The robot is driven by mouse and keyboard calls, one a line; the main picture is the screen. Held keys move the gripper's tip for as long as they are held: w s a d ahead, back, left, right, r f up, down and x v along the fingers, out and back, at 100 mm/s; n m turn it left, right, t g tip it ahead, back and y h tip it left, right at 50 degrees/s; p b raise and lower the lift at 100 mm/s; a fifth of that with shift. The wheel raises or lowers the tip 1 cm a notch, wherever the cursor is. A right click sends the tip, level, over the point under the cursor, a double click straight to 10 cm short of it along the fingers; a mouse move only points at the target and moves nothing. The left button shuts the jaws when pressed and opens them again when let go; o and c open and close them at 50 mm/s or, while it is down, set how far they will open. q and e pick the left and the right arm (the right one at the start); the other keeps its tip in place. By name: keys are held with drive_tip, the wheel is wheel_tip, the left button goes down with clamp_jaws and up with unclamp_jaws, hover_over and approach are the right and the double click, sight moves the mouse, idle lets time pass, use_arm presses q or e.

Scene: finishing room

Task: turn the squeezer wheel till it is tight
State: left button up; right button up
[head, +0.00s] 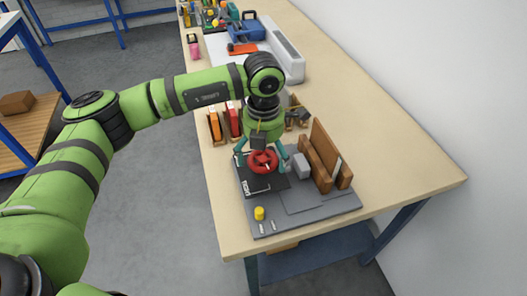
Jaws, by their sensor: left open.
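The red squeezer wheel (263,163) sits over a dark plate on the grey base board (308,213) near the front of the bench. My left gripper (261,156) reaches down over the wheel from above. Its teal fingers are open, one on the left and one on the right of the wheel. I cannot tell whether they touch it. A grey block (301,166) and upright brown wooden pieces (324,160) stand just right of the wheel on the same board. My right gripper is not in view.
A yellow knob (259,213) stands at the board's front left. Orange and red upright items (215,125) stand behind the gripper, close to it. A white tray (283,52) and a blue toolbox (246,28) lie further back. The bench top (390,150) is clear at right.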

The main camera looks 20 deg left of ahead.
use_arm(q)
drive_tip(key=c, duration=1.1)
drive_tip(key=shift+c, duration=0.2)
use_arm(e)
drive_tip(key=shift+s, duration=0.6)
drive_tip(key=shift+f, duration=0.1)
use_arm(q)
drive_tip(key=shift+f+m+b, duration=0.2)
drive_tip(key=shift+m+b, duration=0.1)
drive_tip(key=shift+b, duration=0.45)
drive_tip(key=shift+r, duration=0.1)
drive_tip(key=shift+r+m, duration=0.15)
drive_tip(key=shift+m, duration=0.15)
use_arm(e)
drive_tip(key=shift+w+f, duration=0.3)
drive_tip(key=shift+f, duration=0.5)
use_arm(q)
drive_tip(key=o, duration=1.1)
drive_tip(key=shift+o, duration=0.2)
drive_tip(key=shift+d, duration=0.1)
